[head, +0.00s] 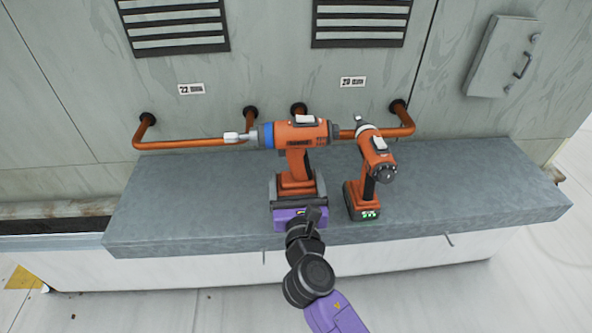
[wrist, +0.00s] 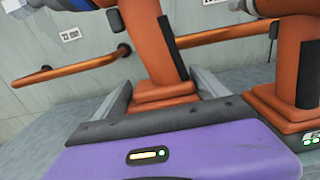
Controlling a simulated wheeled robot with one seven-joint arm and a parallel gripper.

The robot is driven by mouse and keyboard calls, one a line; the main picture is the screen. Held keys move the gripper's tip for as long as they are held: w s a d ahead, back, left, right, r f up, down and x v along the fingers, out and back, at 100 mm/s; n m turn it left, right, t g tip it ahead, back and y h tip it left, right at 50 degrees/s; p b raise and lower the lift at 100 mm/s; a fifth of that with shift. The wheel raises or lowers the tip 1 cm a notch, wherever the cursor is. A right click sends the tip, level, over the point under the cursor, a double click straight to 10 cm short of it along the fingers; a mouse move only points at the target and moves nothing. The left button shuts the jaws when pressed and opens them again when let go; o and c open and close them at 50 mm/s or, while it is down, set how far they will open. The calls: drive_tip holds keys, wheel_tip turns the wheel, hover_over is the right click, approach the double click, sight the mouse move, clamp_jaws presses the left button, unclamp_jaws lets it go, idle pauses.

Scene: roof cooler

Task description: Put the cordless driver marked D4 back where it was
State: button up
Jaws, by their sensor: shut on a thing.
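A large orange driver (head: 300,133) with a blue collar and a grey nose pointing left is upright over the grey ledge. Its handle and base also show in the wrist view (wrist: 152,45). My purple gripper (head: 297,188) is shut on its base, a grey finger on each side. I cannot tell whether the base touches the ledge. A second, smaller orange driver (head: 371,165) stands to the right, with green lights on its base, nose toward the wall. Its base is close to my right finger in the wrist view (wrist: 290,85). I cannot read a D4 mark on either driver.
The grey ledge (head: 190,215) has free room at the left and at the right. Copper pipes (head: 190,144) run along the wall behind the drivers. Wall labels (head: 191,88) and vents (head: 175,25) are above. A grey box (head: 503,55) is on the wall at right.

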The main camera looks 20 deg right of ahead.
drive_tip(key=shift+f+b, duration=0.85)
drive_tip(key=shift+f, duration=1.2)
drive_tip(key=shift+f, duration=0.2)
drive_tip(key=o, duration=2)
drive_tip(key=shift+f, duration=0.15)
drive_tip(key=shift+c, duration=0.2)
drive_tip(key=b+v, duration=0.1)
drive_tip(key=v, duration=1.1)
